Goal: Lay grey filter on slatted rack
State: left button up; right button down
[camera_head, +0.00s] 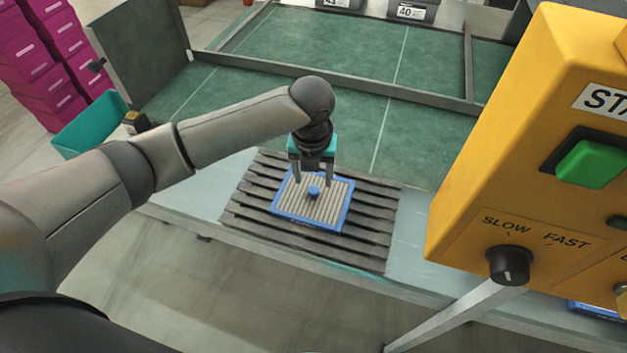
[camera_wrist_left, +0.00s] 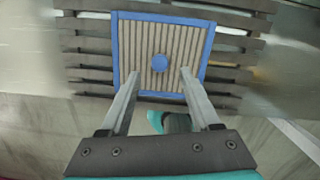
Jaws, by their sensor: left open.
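The grey filter (camera_head: 327,207) is a pleated square panel with a blue frame and a round blue knob (camera_head: 313,192) in its middle. It lies flat on the dark slatted rack (camera_head: 375,226). My left gripper (camera_head: 315,183) is above the filter, its two fingers apart on either side of the knob in the picture. In the left wrist view the filter (camera_wrist_left: 185,45) lies on the rack (camera_wrist_left: 232,45), and the open fingers (camera_wrist_left: 155,72) hold nothing. Whether the fingertips touch the filter cannot be told. My right gripper is not in view.
A yellow control box (camera_head: 480,200) with a green button and a speed knob fills the right side. A green conveyor surface (camera_head: 320,105) with metal rails lies behind the rack. Magenta boxes (camera_head: 45,60) and a teal bin (camera_head: 90,125) stand at left.

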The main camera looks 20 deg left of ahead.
pick_arm(q)
notch_tip(320, 180, up, 7)
jog(key=p, duration=0.1)
jog(key=shift+s, duration=0.45)
jog(key=shift+d, duration=0.15)
